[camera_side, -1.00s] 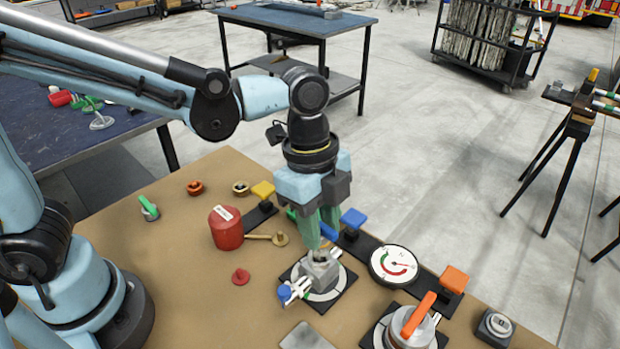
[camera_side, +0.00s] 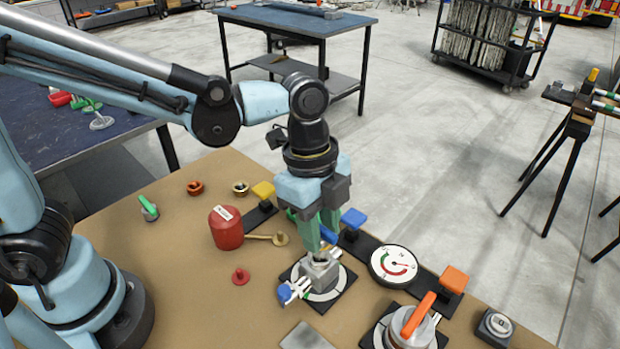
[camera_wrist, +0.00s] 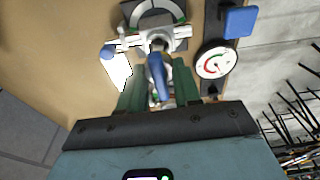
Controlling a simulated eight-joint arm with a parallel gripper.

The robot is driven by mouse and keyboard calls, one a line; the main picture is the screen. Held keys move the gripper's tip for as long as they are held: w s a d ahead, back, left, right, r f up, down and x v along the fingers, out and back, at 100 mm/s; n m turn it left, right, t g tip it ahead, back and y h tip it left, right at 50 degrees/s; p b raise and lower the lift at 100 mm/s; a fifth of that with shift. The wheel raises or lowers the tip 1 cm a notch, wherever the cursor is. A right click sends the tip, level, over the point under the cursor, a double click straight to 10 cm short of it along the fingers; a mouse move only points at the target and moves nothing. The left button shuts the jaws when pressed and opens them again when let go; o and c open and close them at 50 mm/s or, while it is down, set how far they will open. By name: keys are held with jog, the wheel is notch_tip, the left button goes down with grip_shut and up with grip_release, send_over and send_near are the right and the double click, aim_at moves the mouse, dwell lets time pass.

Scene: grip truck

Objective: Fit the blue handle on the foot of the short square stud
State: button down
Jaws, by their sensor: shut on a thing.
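My gripper (camera_side: 322,245) points down over the grey valve-like fitting (camera_side: 319,270), its green fingers shut on the blue handle (camera_side: 328,234). In the wrist view, the blue handle (camera_wrist: 156,76) lies between the fingers (camera_wrist: 158,90), its far end by the middle of the grey fitting (camera_wrist: 178,33). The short square stud is hidden or too small to make out, so I cannot tell whether the handle touches it. The fitting stands on a round, pale dial on a dark square plate. A blue knob (camera_side: 284,294) with white parts sits at its front left.
A round gauge (camera_side: 394,264) and a blue square tab (camera_side: 353,218) stand close to the right of the gripper. An orange-handled valve (camera_side: 412,325) is at the front right. A red canister (camera_side: 226,228) stands to the left. Bare board lies at the front left.

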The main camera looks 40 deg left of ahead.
aim_at(323, 228)
jog(key=shift+f, duration=1.55)
dwell(1.9)
jog(key=c, duration=0.7)
grip_release()
jog(key=shift+o, duration=0.3)
jog(key=shift+o, duration=1.3)
jog(key=shift+r, duration=3.75)
